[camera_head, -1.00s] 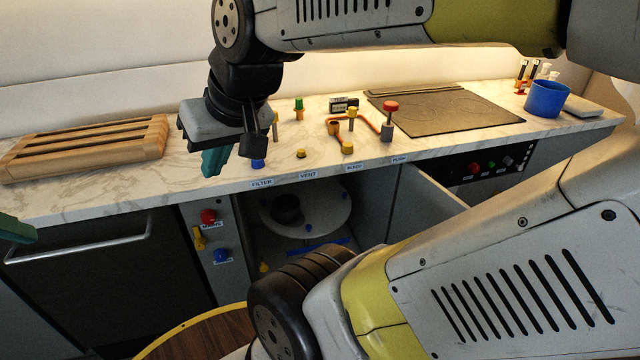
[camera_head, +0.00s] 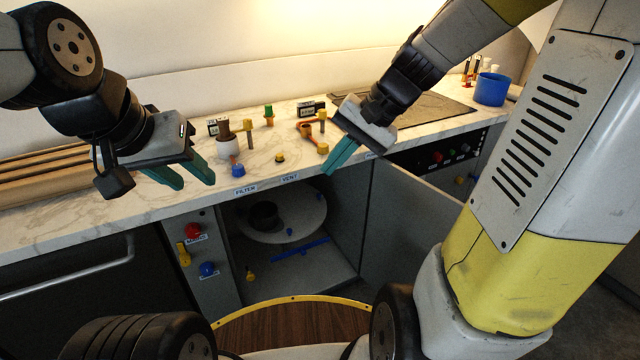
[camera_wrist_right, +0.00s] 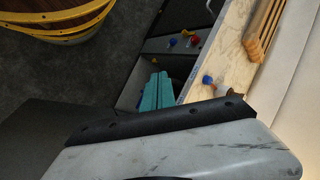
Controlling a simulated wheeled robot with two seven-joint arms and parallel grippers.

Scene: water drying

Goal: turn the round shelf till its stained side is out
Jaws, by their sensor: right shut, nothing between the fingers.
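The round shelf (camera_head: 308,213) is a pale disc inside the open cabinet under the counter. A dark pot (camera_head: 263,215) stands on its left part and a small blue item (camera_head: 290,232) is at its front edge. I cannot make out a stain on it. My left gripper (camera_head: 184,180) is open and empty over the counter's front edge, left of the cabinet opening. My right gripper (camera_head: 335,163) is shut and empty near the counter edge, above the right part of the opening. Its closed teal fingers also show in the right wrist view (camera_wrist_right: 155,92).
The cabinet door (camera_head: 415,220) stands open on the right. A blue bar (camera_head: 300,247) lies on the cabinet floor below the shelf. The counter (camera_head: 260,160) holds several small fittings, a wooden rack (camera_head: 45,180) and a blue bowl (camera_head: 491,89).

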